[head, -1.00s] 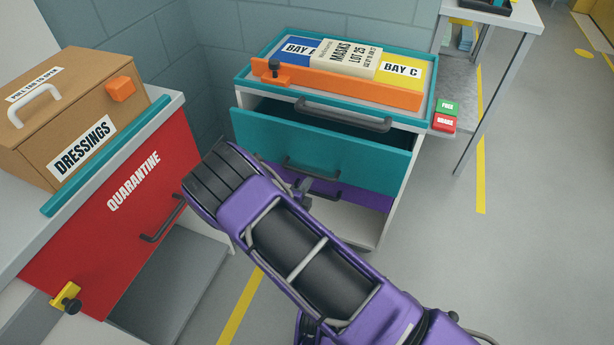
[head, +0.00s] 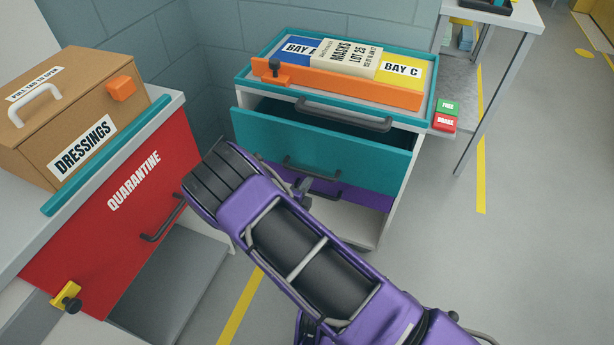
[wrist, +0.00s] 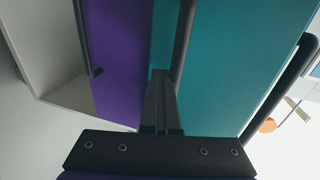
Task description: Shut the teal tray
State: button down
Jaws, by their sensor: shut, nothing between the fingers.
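The teal tray (head: 330,150) is a drawer with a teal front in the white cabinet. It stands partly pulled out, with a dark gap above its front. Its dark bar handle (head: 312,168) is low on the front, partly hidden by my arm. In the wrist view the teal front (wrist: 235,60) fills the right half, with the handle (wrist: 183,45) running up from my fingertips. My gripper (wrist: 161,75) is shut and empty, its tips close to the teal front near its lower edge. I cannot tell whether they touch it. In the head view, my gripper (head: 303,187) is partly hidden by my wrist.
A purple drawer (head: 360,193) sits below the teal one. The cabinet top holds a teal-rimmed tray (head: 238,82) with a masks box (head: 345,60) and an orange bar (head: 350,90). A red quarantine drawer (head: 100,230) stands out at left. Floor at right is clear.

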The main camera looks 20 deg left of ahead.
jog(key=shift+w+a+r+t, duration=0.2)
jog(key=shift+a+r, duration=0.15)
jog(key=shift+r, duration=0.2)
jog(key=shift+w+a+r+t, duration=0.15)
jog(key=shift+a+r, duration=0.15)
jog(key=shift+r, duration=0.2)
jog(key=c, duration=1.4)
grip_release()
jog(key=shift+c, duration=0.2)
jog(key=shift+o, duration=1.1)
jog(key=shift+s+d+f, duration=0.25)
jog(key=shift+d+f, duration=0.05)
jog(key=shift+f, duration=0.3)
jog(key=shift+o, duration=0.7)
jog(key=shift+r, duration=0.1)
jog(key=s+r+p, duration=0.2)
jog(key=s+p, duration=0.1)
jog(key=s, duration=0.6)
jog(key=s+r+p, duration=0.1)
jog(key=s+p, duration=0.2)
jog(key=s, duration=0.7)
jog(key=shift+s+a+r, duration=0.2)
jog(key=shift+a+r, duration=0.2)
jog(key=s+a+r+g, duration=0.1)
jog(key=s+r+g, duration=0.1)
jog(key=s, duration=1.6)
jog(key=shift+a, duration=0.3)
